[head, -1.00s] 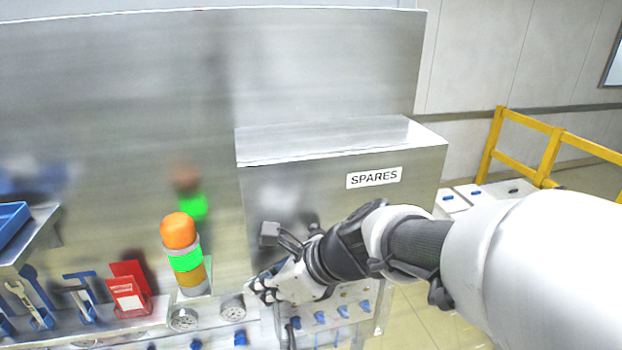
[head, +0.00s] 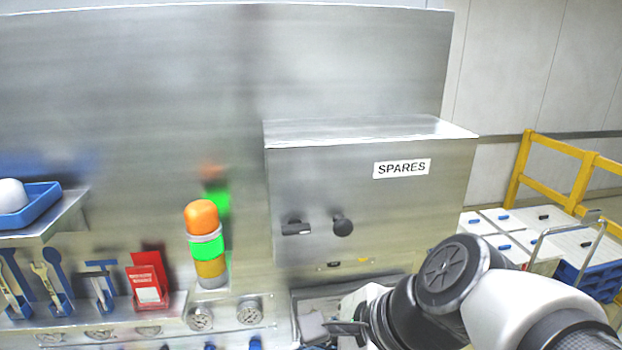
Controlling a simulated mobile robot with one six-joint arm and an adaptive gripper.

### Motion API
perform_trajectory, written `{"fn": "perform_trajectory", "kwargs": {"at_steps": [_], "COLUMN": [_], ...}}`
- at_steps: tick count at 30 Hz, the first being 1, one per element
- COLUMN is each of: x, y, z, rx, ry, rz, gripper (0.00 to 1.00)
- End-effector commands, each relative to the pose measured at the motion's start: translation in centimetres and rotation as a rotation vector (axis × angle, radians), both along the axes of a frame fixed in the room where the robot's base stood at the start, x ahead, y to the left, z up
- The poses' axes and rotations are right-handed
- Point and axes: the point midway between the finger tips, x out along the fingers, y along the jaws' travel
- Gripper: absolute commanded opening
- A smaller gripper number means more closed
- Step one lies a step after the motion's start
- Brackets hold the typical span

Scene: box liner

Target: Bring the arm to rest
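My arm reaches in from the lower right of the head view. My gripper (head: 335,328) is low in the picture, in front of the lower part of the machine and below the metal box labelled SPARES (head: 370,195). Only a dark finger-like part of it shows, and the rest is hidden behind my wrist or cut off by the bottom edge. I cannot tell whether it is open or shut, or whether it holds anything.
A stack light (head: 207,245) stands left of the box. A red card holder (head: 147,283), hanging tools and a blue tray (head: 38,205) are farther left. A yellow railing (head: 560,165) and a cart with white-topped boxes (head: 530,228) stand at the right.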

Motion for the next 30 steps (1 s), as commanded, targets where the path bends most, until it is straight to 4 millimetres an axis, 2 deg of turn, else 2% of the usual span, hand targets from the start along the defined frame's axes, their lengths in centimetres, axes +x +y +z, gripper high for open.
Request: {"fn": "perform_trajectory", "kwargs": {"at_steps": [1,3,12,18,21,24,30], "x": [-0.7,-1.6,-4.9,-6.7,-7.4,-7.8,-8.1], "y": [-0.8,-2.0,-7.3,-10.8,-12.2,-13.1,-13.8], "z": [-3.7,-6.5,-18.4,-25.4,-27.7,-29.1,-29.6], "rx": [-0.064,-0.162,-0.578,-0.827,-0.919,-0.979,-1.018], "ry": [-0.048,-0.116,-0.341,-0.424,-0.443,-0.449,-0.453], "rz": [0.073,0.188,0.707,1.062,1.204,1.304,1.377], "gripper": [0.0,0.0,0.0,0.0,0.0,0.0,0.0]}}
